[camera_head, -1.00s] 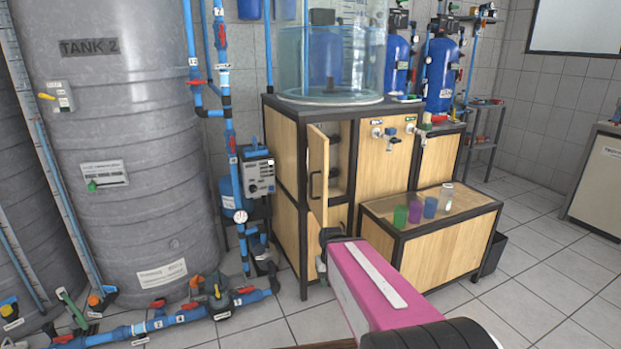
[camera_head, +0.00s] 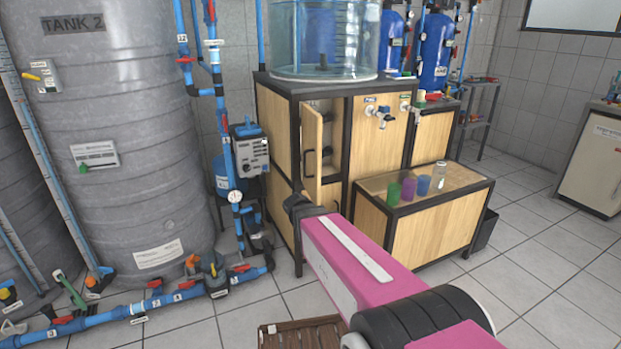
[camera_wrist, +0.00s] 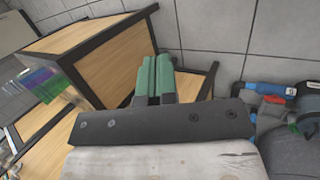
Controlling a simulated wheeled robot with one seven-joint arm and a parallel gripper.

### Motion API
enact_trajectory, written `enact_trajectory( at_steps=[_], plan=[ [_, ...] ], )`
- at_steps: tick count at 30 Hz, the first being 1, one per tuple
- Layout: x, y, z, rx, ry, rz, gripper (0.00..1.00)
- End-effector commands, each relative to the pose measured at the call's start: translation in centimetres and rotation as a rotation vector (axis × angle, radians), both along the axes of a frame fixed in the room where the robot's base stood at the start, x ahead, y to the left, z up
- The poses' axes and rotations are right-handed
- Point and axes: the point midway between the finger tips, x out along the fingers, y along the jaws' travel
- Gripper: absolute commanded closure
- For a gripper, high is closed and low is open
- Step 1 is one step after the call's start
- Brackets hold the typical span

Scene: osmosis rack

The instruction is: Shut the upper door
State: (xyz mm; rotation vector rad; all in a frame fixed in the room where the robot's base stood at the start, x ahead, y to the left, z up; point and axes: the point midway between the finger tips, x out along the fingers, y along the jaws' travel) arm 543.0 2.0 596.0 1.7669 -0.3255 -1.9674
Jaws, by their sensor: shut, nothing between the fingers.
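The upper door (camera_head: 312,150) is a narrow light-wood panel with a black handle (camera_head: 309,164), on the wooden cabinet (camera_head: 276,128). It stands ajar, swung outward on its left, and the dark inside shows to its right. My gripper (camera_head: 293,200) appears just below and slightly left of the door's lower end in the head view. Its fingertips are mostly hidden there by my wrist. In the wrist view, the green fingers (camera_wrist: 154,78) are together and empty, in front of wood panels and black frame bars. I cannot tell whether they touch the door.
A low wooden bench (camera_head: 440,225) with several coloured cups (camera_head: 408,189) stands right of the cabinet. A grey tank (camera_head: 110,140), blue pipes (camera_head: 228,130) and a control box (camera_head: 251,155) stand left. A glass vessel (camera_head: 322,40) sits on top.

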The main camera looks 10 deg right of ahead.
Motion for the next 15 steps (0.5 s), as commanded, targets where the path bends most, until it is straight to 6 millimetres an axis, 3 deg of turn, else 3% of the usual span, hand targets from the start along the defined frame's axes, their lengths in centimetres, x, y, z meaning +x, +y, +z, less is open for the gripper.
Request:
enact_trajectory(
  at_steps=[1,5,9,15],
  plan=[
    [2.2,0.8,0.7,-0.088,0.002,0.024,1.00],
    [5.9,2.7,4.0,-0.343,-0.013,0.065,1.00],
    [9.5,6.2,8.3,-0.614,-0.072,0.085,1.00],
    [12.6,11.8,14.1,-0.912,-0.191,0.075,1.00]
  ],
)
